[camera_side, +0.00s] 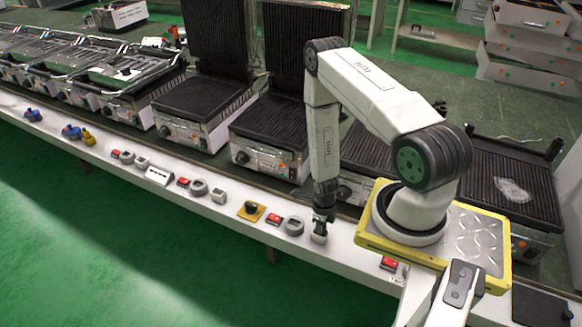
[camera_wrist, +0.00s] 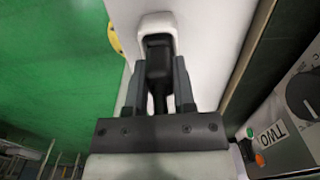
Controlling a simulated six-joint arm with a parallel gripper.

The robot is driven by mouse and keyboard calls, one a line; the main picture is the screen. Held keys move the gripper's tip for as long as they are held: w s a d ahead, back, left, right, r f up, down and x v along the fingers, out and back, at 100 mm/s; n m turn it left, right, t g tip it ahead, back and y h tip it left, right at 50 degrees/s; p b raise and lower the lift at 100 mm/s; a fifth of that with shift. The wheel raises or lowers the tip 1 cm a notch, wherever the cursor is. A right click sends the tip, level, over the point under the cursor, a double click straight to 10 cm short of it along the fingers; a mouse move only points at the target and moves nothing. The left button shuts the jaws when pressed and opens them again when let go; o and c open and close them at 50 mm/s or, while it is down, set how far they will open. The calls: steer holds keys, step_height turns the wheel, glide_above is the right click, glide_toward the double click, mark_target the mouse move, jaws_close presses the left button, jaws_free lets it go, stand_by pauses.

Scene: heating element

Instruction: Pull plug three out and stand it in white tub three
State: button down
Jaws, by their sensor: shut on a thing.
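My gripper (camera_side: 320,230) points straight down at the front ledge, just left of my yellow-edged base. In the wrist view my gripper (camera_wrist: 159,65) is shut on a black plug (camera_wrist: 158,48), with a finger on each side and the black cord running back between them. The plug's far end lies within the outline of a white rounded tub (camera_wrist: 156,20). This white tub also shows in the side view (camera_side: 319,239), right below my gripper. I cannot tell how deep the plug sits in it. No number is readable on the tub.
Along the ledge stand a grey round part (camera_side: 294,227), a red switch (camera_side: 274,219), a yellow plate with a black knob (camera_side: 250,211), another white tub (camera_side: 219,196) and a white socket block (camera_side: 158,176). Grills line the bench behind; one label (camera_wrist: 271,136) reads TWO.

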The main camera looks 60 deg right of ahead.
steer(key=shift+f, duration=0.45)
steer(key=shift+c, duration=1.8)
jaws_free()
steer(key=shift+r, duration=0.1)
steer(key=shift+r, duration=3.75)
